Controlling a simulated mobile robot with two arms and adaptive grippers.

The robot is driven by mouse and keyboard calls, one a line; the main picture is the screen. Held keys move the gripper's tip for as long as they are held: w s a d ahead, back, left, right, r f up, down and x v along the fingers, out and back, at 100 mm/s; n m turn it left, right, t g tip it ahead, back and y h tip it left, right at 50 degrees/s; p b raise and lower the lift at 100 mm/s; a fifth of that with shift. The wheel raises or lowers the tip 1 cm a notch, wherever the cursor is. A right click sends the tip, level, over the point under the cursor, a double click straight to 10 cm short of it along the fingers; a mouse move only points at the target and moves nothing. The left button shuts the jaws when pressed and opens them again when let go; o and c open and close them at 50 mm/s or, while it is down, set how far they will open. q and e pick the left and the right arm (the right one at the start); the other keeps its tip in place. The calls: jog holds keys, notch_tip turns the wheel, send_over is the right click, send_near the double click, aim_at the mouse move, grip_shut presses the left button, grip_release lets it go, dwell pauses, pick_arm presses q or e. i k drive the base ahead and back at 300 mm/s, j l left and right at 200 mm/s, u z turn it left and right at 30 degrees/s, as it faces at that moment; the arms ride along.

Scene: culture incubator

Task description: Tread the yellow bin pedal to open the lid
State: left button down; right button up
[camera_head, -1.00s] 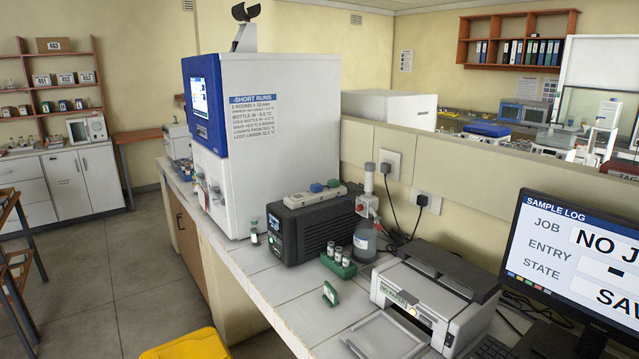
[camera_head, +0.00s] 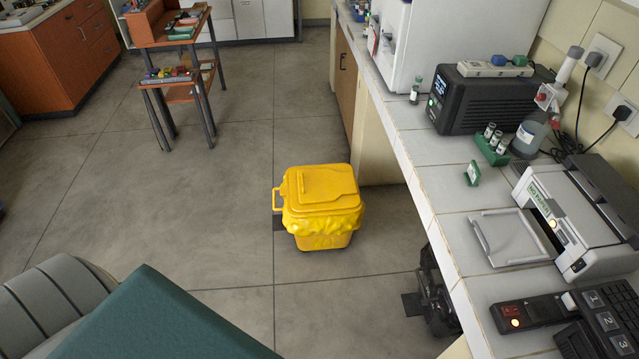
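The yellow bin (camera_head: 322,205) stands upright on the floor in the middle of the view, left of the bench. Its lid (camera_head: 328,184) is shut, and a yellow liner bulges out below the rim. A handle shows on the bin's left side. Neither of my grippers is in view.
The white-topped bench (camera_head: 455,229) runs along the right, carrying a printer (camera_head: 583,215) and a black box (camera_head: 482,103). Black equipment (camera_head: 437,296) stands on the floor below. A small orange-topped rack (camera_head: 165,35) stands upper left. Floor left of the bin is clear.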

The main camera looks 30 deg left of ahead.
aim_at(278, 226)
jog(key=u, duration=1.3)
